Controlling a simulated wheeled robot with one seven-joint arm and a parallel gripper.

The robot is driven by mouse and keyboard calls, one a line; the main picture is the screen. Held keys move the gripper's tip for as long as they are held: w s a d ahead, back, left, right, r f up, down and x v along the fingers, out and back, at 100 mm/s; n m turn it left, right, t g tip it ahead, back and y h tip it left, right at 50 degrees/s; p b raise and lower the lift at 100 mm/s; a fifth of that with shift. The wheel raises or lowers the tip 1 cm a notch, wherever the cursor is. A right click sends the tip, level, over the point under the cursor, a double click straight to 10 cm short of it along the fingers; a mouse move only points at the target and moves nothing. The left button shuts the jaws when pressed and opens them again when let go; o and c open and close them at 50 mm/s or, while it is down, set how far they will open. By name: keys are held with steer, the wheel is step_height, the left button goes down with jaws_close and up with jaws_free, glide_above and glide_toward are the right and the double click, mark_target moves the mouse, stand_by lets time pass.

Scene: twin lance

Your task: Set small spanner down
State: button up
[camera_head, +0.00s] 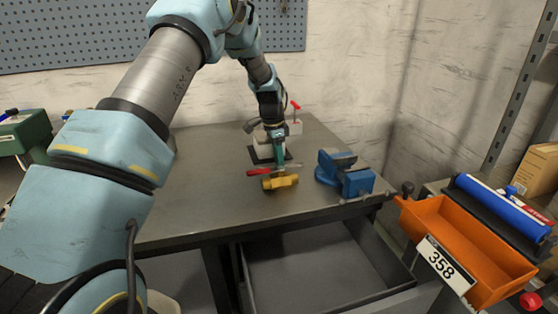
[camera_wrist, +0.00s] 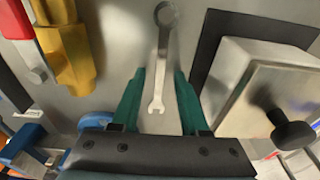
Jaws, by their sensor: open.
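The small spanner (camera_wrist: 164,62) is silver, with a ring end at the top and an open jaw at the bottom in the wrist view. It appears to lie flat on the grey metal tabletop (camera_wrist: 120,35). My gripper (camera_wrist: 160,88) is open, with its green fingers apart on either side of the spanner and a visible gap to each. In the head view my gripper (camera_head: 279,150) points down over the workbench; I cannot make out the spanner clearly there.
A metal block with a black knob (camera_wrist: 290,130) is close on the right in the wrist view. A blue vise (camera_head: 345,175) stands right; the bench's left is clear. An open drawer (camera_head: 320,270) juts out below.

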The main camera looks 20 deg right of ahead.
step_height(320, 180, up, 12)
steer(key=a+b, duration=0.2)
steer(key=b, duration=0.1)
steer(key=s+a+n+t, duration=0.1)
steer(key=s+a+n, duration=0.3)
steer(key=a, duration=0.6)
steer(key=s+a+n, duration=0.1)
steer(key=a+n, duration=0.4)
steer(key=a, duration=0.6)
steer(key=s+a+f+n+y, duration=0.1)
steer(key=s+a+f+n, duration=0.2)
steer(key=s+a+n, duration=0.6)
steer(key=s+a, duration=0.5)
steer(key=s, duration=0.1)
steer(key=shift+f+t, duration=0.35)
steer(key=shift+t, duration=0.05)
steer(key=shift+c, duration=0.2)
